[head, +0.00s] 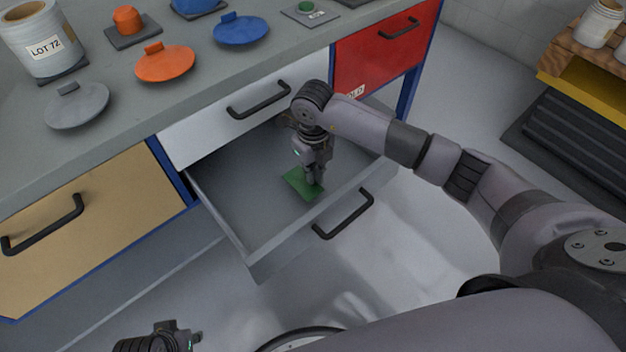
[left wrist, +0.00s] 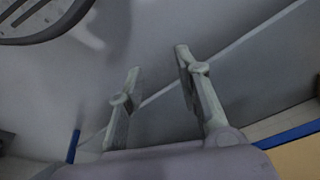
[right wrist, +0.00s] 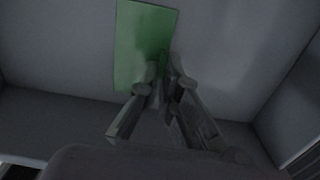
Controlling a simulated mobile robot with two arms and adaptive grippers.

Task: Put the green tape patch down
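The green tape patch (head: 297,183) is a flat green rectangle inside the open lower drawer (head: 222,205), at or just above its floor. My right gripper (head: 315,182) reaches down into the drawer over the patch. In the right wrist view its fingertips (right wrist: 165,68) come close together at the edge of the patch (right wrist: 140,40), around what looks like a small green tab. Whether the patch touches the drawer floor is hard to tell. My left gripper (left wrist: 157,62) is open and empty, over the floor away from the drawer; part of it shows in the head view (head: 180,338).
The counter (head: 215,68) above holds a jar labelled LOT 72 (head: 42,42), a grey lid (head: 77,104), an orange lid (head: 165,62) and a blue lid (head: 240,28). The drawer front (head: 325,220) stands out toward me. The rest of the drawer looks empty.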

